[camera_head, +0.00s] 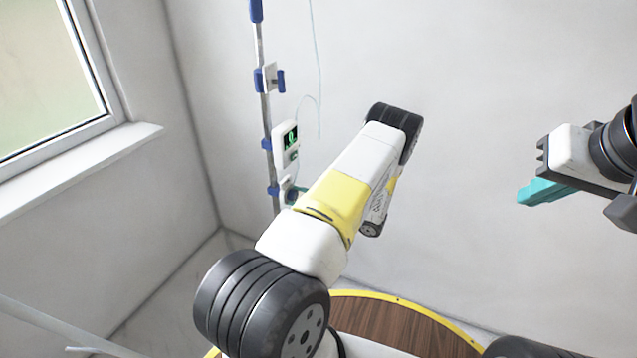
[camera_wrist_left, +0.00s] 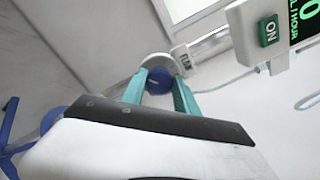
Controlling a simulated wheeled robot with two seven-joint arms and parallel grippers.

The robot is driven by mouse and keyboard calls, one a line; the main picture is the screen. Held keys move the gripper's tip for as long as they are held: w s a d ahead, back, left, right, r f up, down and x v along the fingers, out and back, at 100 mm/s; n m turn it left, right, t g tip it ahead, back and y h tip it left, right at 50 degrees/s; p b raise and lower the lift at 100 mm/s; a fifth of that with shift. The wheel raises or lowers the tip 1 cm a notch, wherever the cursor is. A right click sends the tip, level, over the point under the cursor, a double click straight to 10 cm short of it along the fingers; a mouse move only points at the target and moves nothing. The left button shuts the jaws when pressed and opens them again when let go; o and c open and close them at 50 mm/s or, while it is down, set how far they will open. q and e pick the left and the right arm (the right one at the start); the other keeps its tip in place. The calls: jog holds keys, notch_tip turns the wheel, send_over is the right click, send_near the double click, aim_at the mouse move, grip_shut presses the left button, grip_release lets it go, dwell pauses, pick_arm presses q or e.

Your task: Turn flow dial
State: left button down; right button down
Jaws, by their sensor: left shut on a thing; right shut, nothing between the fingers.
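The flow dial (camera_wrist_left: 159,83) is a blue knob on a pale round housing in the left wrist view. My left gripper (camera_wrist_left: 164,84) has its teal fingers on either side of the knob, shut on it. In the head view, a bit of my left gripper (camera_head: 294,193) shows low on the pole, mostly hidden by my arm. The white pump (camera_head: 286,146) with a green-lit display is above it. My right gripper (camera_head: 528,192) is shut and empty at the right.
A grey pole (camera_head: 264,110) with blue clamps carries the pump, and a thin clear tube hangs beside it. The window sill (camera_head: 80,160) is at the left. A yellow-edged wooden round surface (camera_head: 400,325) is at the bottom. Open space lies between my two arms.

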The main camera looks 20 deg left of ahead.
pick_arm(q)
jog(key=m, duration=0.8)
jog(key=shift+w+m, duration=0.15)
jog(key=shift+m, duration=0.25)
jog(key=m, duration=0.4)
jog(key=shift+m, duration=1.8)
jog(key=shift+w+m, duration=0.1)
jog(key=shift+m, duration=0.2)
jog(key=c, duration=0.9)
grip_release()
jog(key=shift+d, duration=0.15)
